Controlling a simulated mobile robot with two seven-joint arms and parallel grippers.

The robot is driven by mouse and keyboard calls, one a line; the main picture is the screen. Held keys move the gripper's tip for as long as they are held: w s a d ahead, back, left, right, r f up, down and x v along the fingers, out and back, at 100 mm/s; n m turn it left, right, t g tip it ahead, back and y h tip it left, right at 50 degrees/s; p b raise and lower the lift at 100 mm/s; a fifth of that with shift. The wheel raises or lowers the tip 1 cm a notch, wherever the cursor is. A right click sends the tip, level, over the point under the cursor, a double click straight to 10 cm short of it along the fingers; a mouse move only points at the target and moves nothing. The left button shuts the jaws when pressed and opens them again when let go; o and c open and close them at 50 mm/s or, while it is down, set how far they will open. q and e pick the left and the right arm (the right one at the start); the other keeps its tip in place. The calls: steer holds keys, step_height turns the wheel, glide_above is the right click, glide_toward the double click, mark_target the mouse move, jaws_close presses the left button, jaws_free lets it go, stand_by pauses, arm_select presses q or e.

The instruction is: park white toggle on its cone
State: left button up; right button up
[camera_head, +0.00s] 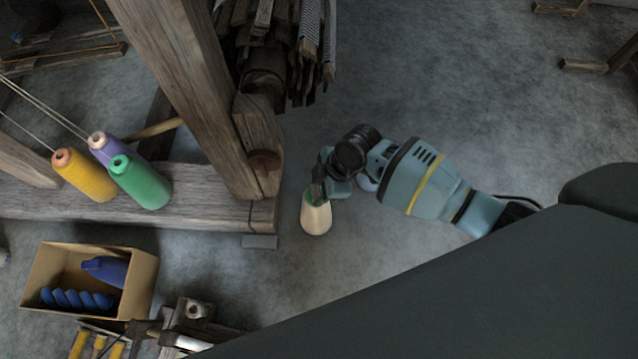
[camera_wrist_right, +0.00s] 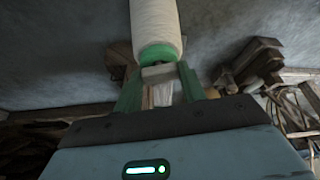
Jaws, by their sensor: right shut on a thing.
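A white cone (camera_head: 316,219) is below the fingers of my right gripper (camera_head: 318,190) in the head view, near the foot of the loom post. In the wrist view the white cone (camera_wrist_right: 155,22) has a green end (camera_wrist_right: 158,51) towards my gripper. My right gripper, with green fingers (camera_wrist_right: 159,82), is shut on a small pale block (camera_wrist_right: 158,73), apparently the white toggle. The block is close to the cone's green end; I cannot tell whether they touch. A pale strip shows behind the block between the fingers. The toggle is hidden in the head view. My left gripper is not in view.
The wooden loom post (camera_head: 185,90) stands left of my gripper. Yellow (camera_head: 85,178), purple (camera_head: 108,150) and green (camera_head: 143,183) cones with threads are by the loom beam (camera_head: 205,205). A cardboard box (camera_head: 140,285) is at lower left.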

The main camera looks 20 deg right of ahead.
steer(key=shift+f, duration=0.15)
steer(key=o, duration=1)
steer(key=shift+s+f, duration=0.1)
steer(key=p+v, duration=0.4)
steer(key=v, duration=0.4)
steer(key=shift+a, duration=0.1)
